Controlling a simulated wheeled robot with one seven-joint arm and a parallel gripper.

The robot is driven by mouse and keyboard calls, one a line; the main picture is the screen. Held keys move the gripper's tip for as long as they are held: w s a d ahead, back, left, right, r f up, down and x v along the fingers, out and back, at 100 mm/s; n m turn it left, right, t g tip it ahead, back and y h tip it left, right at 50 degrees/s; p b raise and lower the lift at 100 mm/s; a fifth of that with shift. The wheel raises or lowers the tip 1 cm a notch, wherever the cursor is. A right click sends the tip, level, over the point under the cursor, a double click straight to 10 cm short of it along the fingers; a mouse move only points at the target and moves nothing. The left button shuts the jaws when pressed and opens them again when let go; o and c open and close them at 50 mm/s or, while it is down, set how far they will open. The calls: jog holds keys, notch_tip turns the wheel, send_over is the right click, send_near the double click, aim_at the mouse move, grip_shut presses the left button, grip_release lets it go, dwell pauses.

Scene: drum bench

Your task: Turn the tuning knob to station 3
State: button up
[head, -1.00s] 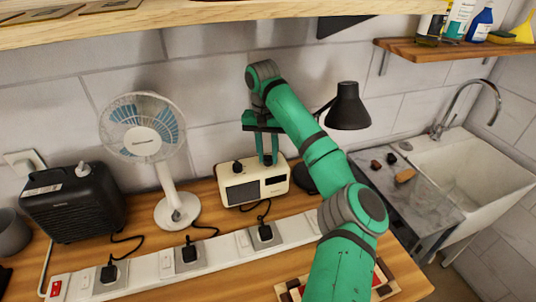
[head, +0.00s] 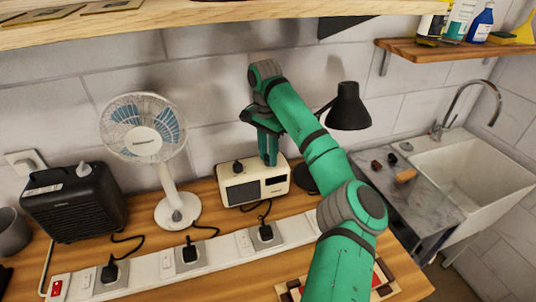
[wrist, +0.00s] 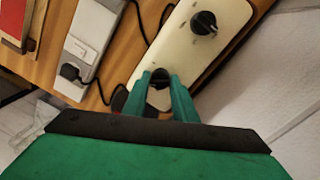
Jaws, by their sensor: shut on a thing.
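A cream radio (head: 262,188) stands on the wooden bench, with two black knobs on its top face. My gripper (head: 270,160) points down onto the radio's right-hand knob. In the wrist view my gripper's green fingers (wrist: 160,82) are shut on this dark knob (wrist: 158,92), one on each side. The fingers and shadow hide most of it, so I cannot read its pointer or station. The other knob (head: 238,167) is free, and in the wrist view it shows a pale pointer line and small marks around it (wrist: 204,22). I cannot read labels for the knobs.
A white fan (head: 145,140) and a black heater (head: 75,200) stand left of the radio. A black lamp (head: 347,108) stands close on its right. A white power strip (head: 215,250) with plugs and cords runs in front. The tiled wall is behind.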

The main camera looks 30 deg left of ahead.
aim_at(267, 155)
dwell(0.3)
jog(key=o, duration=1)
jog(key=shift+r, duration=0.1)
jog(key=r, duration=1)
jog(key=shift+w+a+r, duration=0.1)
jog(key=shift+a+r, duration=0.2)
jog(key=shift+f, duration=0.1)
